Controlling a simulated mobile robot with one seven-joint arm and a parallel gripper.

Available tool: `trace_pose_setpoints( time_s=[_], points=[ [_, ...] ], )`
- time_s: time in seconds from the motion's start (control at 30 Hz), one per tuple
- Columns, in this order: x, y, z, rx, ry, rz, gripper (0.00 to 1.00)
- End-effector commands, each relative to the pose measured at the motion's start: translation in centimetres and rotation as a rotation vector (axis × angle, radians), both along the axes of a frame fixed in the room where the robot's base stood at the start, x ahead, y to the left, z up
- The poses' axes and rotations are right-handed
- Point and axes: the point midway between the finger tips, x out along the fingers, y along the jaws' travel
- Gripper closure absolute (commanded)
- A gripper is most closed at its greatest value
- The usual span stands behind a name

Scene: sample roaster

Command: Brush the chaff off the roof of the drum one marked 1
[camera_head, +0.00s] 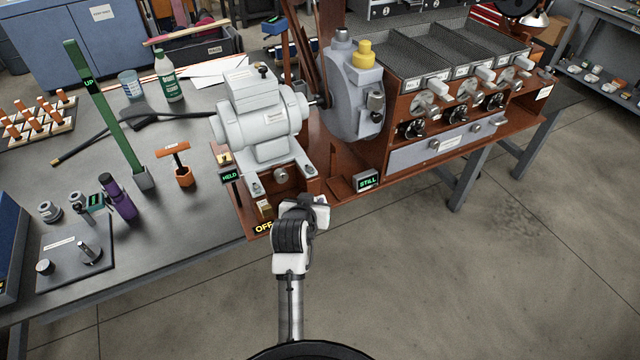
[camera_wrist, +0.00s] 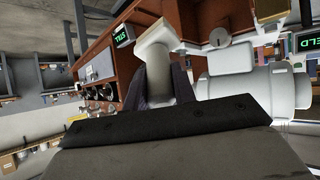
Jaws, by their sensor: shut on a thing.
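My gripper (camera_head: 303,203) is in front of the pale grey motor (camera_head: 258,115), near the "OFF" label (camera_head: 263,228). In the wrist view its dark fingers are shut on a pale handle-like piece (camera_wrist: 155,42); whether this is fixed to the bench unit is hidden. The roaster bank (camera_head: 450,110) stands at the upper right, with several dark mesh-topped trays (camera_head: 400,55), pale handles and black knobs. I cannot make out chaff or clearly pick out a brush.
A "STILL" display (camera_head: 367,181) and a "HELD" display (camera_head: 229,176) flank my gripper. On the grey bench (camera_head: 190,205) at left stand a tall green post (camera_head: 110,115), an orange T-handled tool (camera_head: 174,150) and a purple bottle-like item (camera_head: 118,200). The floor at right is clear.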

Motion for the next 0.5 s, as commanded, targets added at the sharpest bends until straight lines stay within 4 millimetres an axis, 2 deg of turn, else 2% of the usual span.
trace_pose_setpoints(
  time_s=[0.03,0.2,0.3,0.5],
  points=[
    [-0.2,0.7,-1.7,0.005,0.011,-0.002,1.00],
    [-1.2,2.4,-7.2,-0.019,0.035,0.004,1.00],
    [-1.5,2.4,-8.4,-0.028,0.038,0.005,1.00],
    [-1.8,2.2,-8.8,-0.033,0.044,0.007,1.00]
  ],
)
